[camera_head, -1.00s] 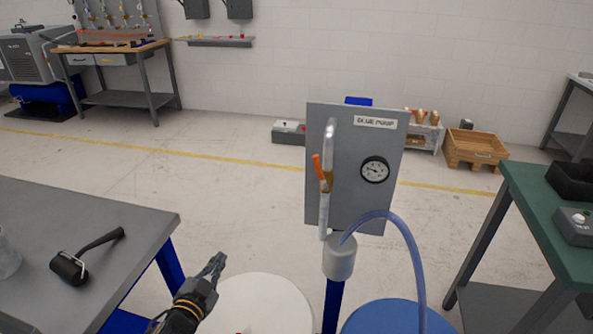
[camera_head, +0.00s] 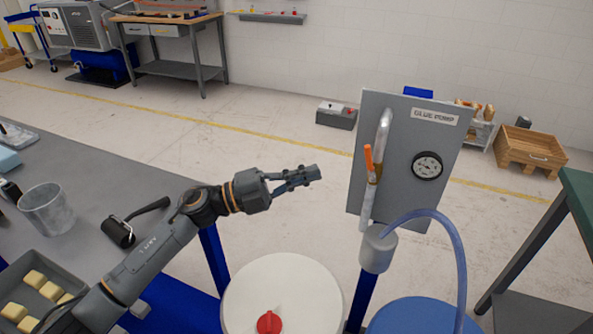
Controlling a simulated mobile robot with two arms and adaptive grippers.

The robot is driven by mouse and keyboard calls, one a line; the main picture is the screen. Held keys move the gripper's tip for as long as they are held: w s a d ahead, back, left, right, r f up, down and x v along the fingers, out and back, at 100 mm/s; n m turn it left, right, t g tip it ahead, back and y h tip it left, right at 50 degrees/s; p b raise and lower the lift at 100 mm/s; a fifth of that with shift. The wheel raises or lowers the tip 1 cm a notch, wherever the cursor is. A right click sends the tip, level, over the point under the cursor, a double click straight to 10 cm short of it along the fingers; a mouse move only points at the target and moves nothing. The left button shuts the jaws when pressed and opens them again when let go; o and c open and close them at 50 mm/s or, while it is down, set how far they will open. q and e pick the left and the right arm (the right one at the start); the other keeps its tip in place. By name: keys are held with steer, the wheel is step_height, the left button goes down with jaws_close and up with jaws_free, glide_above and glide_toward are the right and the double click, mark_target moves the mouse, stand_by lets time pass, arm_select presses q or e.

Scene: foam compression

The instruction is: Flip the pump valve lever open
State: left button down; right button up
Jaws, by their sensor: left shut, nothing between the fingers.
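The glue pump is a grey upright panel (camera_head: 400,165) on a blue post, at the right of the head view. Its valve lever (camera_head: 369,160) has an orange handle and stands nearly upright beside the white pipe (camera_head: 365,208). A round gauge (camera_head: 427,166) sits to the lever's right. My left gripper (camera_head: 318,173) is shut and empty, to the left of the panel and apart from the lever, pointing toward it. My right gripper is not in view.
A white drum lid (camera_head: 290,280) with a red knob and a blue drum (camera_head: 415,316) stand below the pump. A clear hose (camera_head: 455,235) arcs right of it. A grey table (camera_head: 80,180) holds a roller (camera_head: 118,230), a cup (camera_head: 47,208) and a tray.

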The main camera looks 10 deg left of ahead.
mark_target(366, 154)
arm_select(q)
steer(key=p+x, duration=0.2)
steer(key=x, duration=0.7)
steer(key=shift+p, duration=0.3)
steer(key=shift+w+d, duration=0.1)
steer(key=p, duration=0.1)
steer(key=r+p, duration=0.1)
steer(key=p, duration=0.1)
steer(key=shift+d+r+m+y, duration=0.1)
steer(key=shift+d+m+y, duration=0.2)
steer(key=shift+m+y, duration=0.1)
steer(key=shift+s+d+p, duration=0.2)
steer(key=shift+d+p, duration=0.15)
steer(key=shift+d, duration=0.15)
steer(key=shift+a, duration=0.1)
